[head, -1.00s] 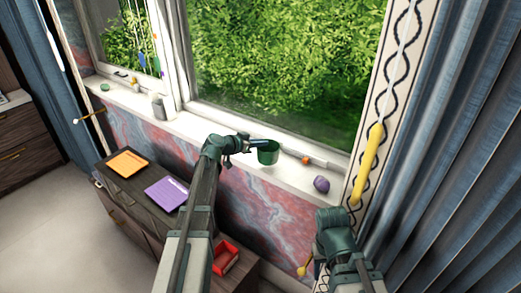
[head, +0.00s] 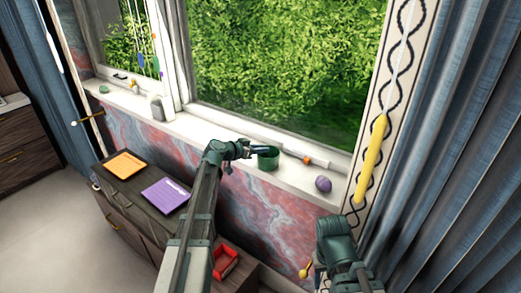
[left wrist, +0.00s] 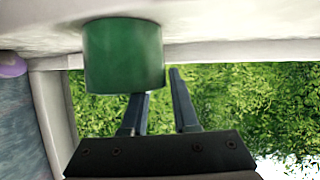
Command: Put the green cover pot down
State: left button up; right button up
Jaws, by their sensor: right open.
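The green cover pot (head: 268,160) stands upright on the white windowsill (head: 215,135), and its base meets the sill in the left wrist view (left wrist: 123,60). My left gripper (head: 261,150) is at the pot's rim. Its fingers (left wrist: 160,85) are apart; one fingertip is hidden by the pot wall, and the other shows clear beside the pot. My right gripper (head: 320,267) is low beside the right arm, open, far from the pot and mostly hidden by its own wrist.
A grey container (head: 157,107) stands further left. The sill between it and the pot is clear. Window glass is behind.

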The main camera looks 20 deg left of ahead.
pick_arm(q)
jog(key=shift+o, duration=1)
jog(key=shift+r, duration=0.2)
jog(key=p+v, duration=0.5)
jog(key=v, duration=0.7)
jog(key=shift+f, duration=0.1)
